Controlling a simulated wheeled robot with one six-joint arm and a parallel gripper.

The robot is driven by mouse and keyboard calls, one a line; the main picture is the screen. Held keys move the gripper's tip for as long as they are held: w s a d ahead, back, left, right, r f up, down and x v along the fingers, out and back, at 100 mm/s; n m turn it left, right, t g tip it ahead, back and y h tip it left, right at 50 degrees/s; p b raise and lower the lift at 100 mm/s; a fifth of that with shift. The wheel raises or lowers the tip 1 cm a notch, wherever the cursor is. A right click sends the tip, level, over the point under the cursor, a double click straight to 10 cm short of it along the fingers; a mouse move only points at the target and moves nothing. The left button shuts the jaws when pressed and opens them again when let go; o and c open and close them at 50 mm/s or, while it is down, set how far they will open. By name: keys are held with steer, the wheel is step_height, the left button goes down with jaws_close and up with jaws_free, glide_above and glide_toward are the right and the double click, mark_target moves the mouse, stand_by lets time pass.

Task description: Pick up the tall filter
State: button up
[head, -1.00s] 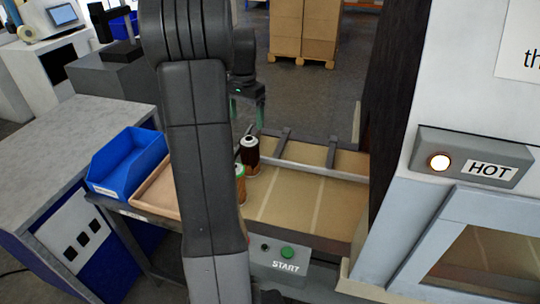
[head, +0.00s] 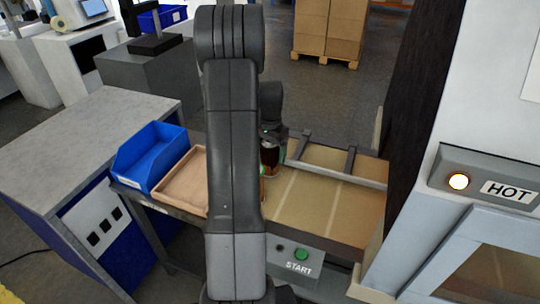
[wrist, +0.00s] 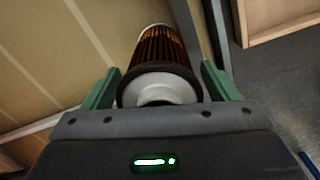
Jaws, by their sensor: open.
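The tall filter (wrist: 160,52) has dark brown pleats and a pale end cap with a hole. In the wrist view it lies between the two green fingers of my gripper (wrist: 160,68), with a small gap on each side.
A blue bin (head: 150,163) and a shallow wooden tray (head: 178,183) are left of my arm. The tan bed (head: 310,205) is clear to the right, with metal rails (head: 340,172) behind. A grey machine with a HOT sign (head: 507,191) stands at the right.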

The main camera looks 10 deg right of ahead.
steer(key=shift+f, duration=0.2)
steer(key=c, duration=1)
steer(key=shift+c, duration=0.2)
steer(key=shift+r, duration=0.15)
steer(key=shift+r+p, duration=0.45)
steer(key=shift+r, duration=0.15)
step_height(320, 180, up, 6)
steer(key=p, duration=0.4)
steer(key=shift+r, duration=0.15)
steer(key=s+b, duration=0.4)
steer(key=s, duration=1.4)
steer(key=shift+a+f, duration=0.35)
steer(key=shift+a, duration=0.05)
